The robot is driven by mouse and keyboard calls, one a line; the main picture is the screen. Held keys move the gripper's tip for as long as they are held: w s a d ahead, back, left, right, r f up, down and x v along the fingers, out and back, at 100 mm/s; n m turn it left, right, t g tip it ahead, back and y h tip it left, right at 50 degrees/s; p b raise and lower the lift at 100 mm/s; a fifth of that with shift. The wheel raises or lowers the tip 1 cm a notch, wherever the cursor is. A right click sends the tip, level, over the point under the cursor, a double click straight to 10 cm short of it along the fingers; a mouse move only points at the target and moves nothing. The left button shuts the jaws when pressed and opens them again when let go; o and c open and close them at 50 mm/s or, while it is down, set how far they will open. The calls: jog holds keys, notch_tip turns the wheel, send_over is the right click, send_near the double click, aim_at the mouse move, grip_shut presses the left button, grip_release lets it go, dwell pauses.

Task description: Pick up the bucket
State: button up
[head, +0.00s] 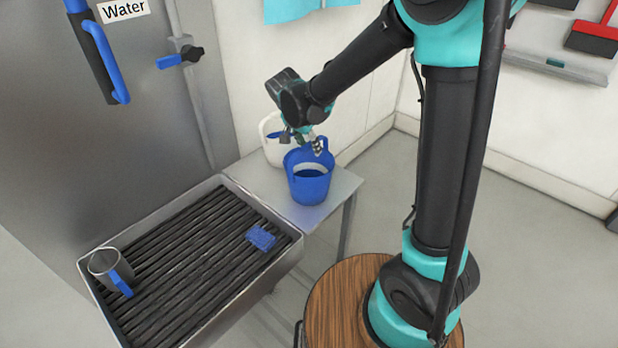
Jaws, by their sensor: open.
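A blue bucket (310,187) stands upright on a small grey metal table (338,190) and seems to hold a dark liquid. Its raised blue handle part shows at its far right rim. My gripper (308,148) is open, just above the far rim of the blue bucket. I cannot tell whether it touches the rim. A white bucket (272,150) stands behind and to the left, partly hidden by my gripper and the blue bucket; something blue shows inside it.
A slatted metal drain tray (291,254) adjoins the table at the lower left. A metal mug with a blue handle (105,265) and a blue sponge (260,238) lie on it. A wall is close behind the buckets.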

jog(key=shift+c, duration=0.4)
grip_shut()
